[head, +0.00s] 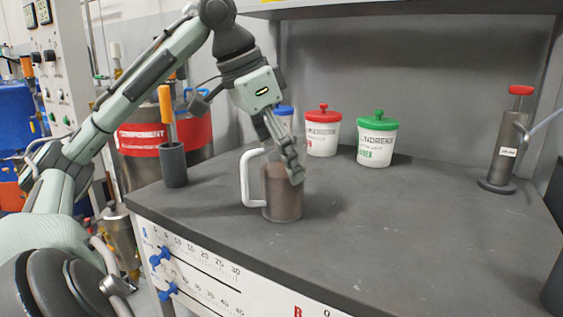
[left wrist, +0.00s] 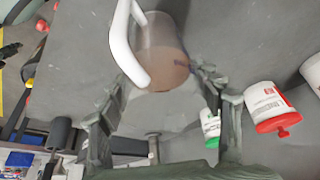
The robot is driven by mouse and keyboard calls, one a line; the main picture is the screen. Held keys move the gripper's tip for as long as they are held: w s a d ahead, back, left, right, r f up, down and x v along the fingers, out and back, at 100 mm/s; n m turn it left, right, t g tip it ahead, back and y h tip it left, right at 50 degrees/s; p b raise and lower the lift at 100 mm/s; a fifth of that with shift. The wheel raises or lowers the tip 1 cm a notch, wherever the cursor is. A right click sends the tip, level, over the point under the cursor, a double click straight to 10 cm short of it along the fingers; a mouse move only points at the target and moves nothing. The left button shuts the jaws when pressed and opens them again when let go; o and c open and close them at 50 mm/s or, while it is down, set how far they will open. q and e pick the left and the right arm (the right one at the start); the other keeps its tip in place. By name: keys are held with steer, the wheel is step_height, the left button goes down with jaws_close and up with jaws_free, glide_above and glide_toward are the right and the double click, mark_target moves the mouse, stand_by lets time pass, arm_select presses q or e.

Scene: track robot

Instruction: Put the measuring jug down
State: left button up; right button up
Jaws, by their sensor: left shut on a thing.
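The measuring jug (head: 284,198) is a see-through brownish cylinder with a white handle (head: 247,178) on its left side. It is upright at the front left part of the dark grey bench top (head: 400,232). Its base is at or just above the surface; I cannot tell whether it touches. My left gripper (head: 284,165) comes down from above and is shut on the jug near its upper part. In the left wrist view the jug (left wrist: 163,55) is between the two fingers (left wrist: 165,85). My right gripper is not in view.
Behind the jug stand white tubs with a blue lid (head: 284,110), a red lid (head: 323,130) and a green lid (head: 377,138). A dark holder with an orange-handled tool (head: 173,165) is at the left. A dark cylinder stand (head: 505,150) is at the right. The bench's middle right is clear.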

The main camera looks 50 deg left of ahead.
arm_select(q)
steer(key=o, duration=1.7)
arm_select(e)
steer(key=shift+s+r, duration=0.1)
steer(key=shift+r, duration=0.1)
arm_select(q)
steer(key=p+v, duration=0.2)
steer(key=v, duration=1)
steer(key=shift+p, duration=0.35)
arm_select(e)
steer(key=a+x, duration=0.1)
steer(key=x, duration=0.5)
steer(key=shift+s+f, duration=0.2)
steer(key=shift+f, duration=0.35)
